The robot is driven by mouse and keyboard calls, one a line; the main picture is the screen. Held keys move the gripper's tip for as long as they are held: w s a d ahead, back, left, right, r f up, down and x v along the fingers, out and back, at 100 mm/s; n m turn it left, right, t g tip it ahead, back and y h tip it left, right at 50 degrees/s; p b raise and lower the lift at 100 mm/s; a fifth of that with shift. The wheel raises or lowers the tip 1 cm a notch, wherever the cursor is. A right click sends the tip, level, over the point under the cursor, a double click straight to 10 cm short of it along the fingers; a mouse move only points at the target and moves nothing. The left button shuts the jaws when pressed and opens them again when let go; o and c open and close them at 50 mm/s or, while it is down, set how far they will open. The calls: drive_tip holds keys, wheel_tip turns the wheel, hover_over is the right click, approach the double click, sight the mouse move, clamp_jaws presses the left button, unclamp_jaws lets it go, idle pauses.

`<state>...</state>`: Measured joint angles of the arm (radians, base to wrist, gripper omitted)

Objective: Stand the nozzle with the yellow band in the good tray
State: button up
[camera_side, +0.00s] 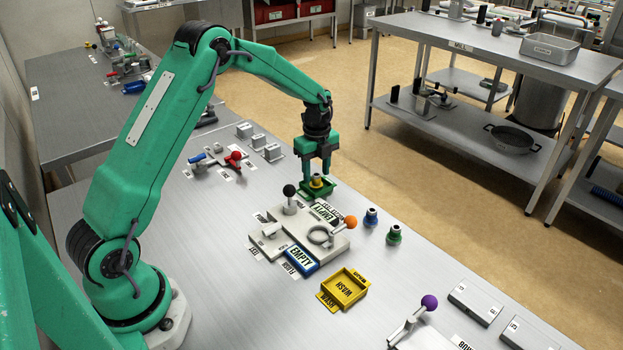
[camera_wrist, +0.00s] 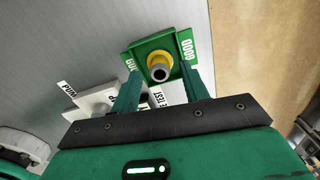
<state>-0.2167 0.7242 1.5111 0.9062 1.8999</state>
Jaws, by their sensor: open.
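The nozzle with the yellow band (camera_side: 317,181) stands upright in the green good tray (camera_side: 332,194) in the side view. In the wrist view the yellow-banded nozzle (camera_wrist: 160,68) is inside the green tray (camera_wrist: 137,57), whose edge reads GOOD. My gripper (camera_side: 317,170) is directly above the tray, pointing down, with its fingers apart around or just above the nozzle's top. In the wrist view my gripper's fingers (camera_wrist: 161,84) are spread on either side, with visible room between them and the nozzle.
A blue-banded nozzle (camera_side: 371,218) and a green-banded nozzle (camera_side: 394,235) stand right of the grey fixture (camera_side: 290,238), which has black and orange knobs. A yellow WASH tray (camera_side: 344,290) lies in front. A red-knobbed lever (camera_side: 235,157) is at left.

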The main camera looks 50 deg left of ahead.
sight(316, 175)
wheel_tip(316, 175, up, 11)
idle(0.5)
idle(0.5)
drive_tip(key=s+d+r+n+t, duration=0.1)
drive_tip(key=s+d+r+n, duration=0.3)
drive_tip(key=s+r, duration=0.25)
drive_tip(key=s+d+r+n+t, duration=0.2)
drive_tip(key=s+d+r+n, duration=0.1)
drive_tip(key=s+r+n, duration=0.3)
drive_tip(key=s+d+f+n+t, duration=0.1)
drive_tip(key=s+n, duration=0.3)
drive_tip(key=s, duration=0.4)
drive_tip(key=s+d+f+n+t, duration=0.1)
drive_tip(key=s+d+n, duration=0.2)
drive_tip(key=s, duration=0.6)
drive_tip(key=shift+d+f+n+t, duration=0.2)
drive_tip(key=shift+d+n+t, duration=0.1)
drive_tip(key=shift+n, duration=0.8)
